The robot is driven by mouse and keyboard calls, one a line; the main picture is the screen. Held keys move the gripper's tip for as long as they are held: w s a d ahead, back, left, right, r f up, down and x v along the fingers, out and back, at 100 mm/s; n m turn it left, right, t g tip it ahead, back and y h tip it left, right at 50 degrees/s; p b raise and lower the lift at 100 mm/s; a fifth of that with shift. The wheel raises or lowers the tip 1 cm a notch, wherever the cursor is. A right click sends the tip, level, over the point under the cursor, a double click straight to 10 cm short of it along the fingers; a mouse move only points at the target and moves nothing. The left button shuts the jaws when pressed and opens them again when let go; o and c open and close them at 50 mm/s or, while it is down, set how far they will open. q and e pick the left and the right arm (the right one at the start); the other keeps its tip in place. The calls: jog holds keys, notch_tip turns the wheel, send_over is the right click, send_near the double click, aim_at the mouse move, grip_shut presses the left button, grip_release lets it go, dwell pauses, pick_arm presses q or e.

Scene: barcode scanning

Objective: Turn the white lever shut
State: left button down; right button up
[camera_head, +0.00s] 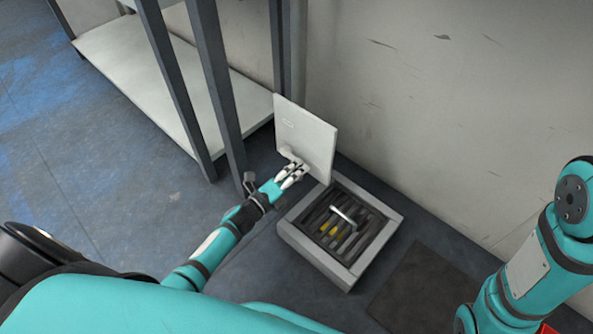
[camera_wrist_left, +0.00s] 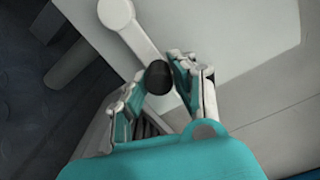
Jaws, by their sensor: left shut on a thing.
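The white lever (camera_wrist_left: 140,45) sits on a pale upright panel (camera_head: 312,137). It has a round white pivot at one end and a black knob (camera_wrist_left: 159,78) at the other. In the head view a small part of the lever (camera_head: 287,153) shows just above my left gripper (camera_head: 292,172). My left gripper is shut on the lever's black knob, with the fingers (camera_wrist_left: 165,88) on either side of it. The right arm (camera_head: 540,260) shows at the right edge, but its gripper is out of view.
A grey-framed floor box (camera_head: 375,265) with dark slats, a pale bar (camera_head: 342,215) and yellow pieces inside is below the panel. A shelf rack with dark posts (camera_head: 215,85) stands to the left. A wall (camera_head: 430,110) rises behind. A dark mat (camera_head: 420,290) lies right of the box.

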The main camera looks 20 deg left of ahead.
pick_arm(q)
jog(key=shift+f, duration=0.15)
dwell(0.3)
jog(key=c, duration=1.1)
grip_release()
jog(key=v, duration=1.2)
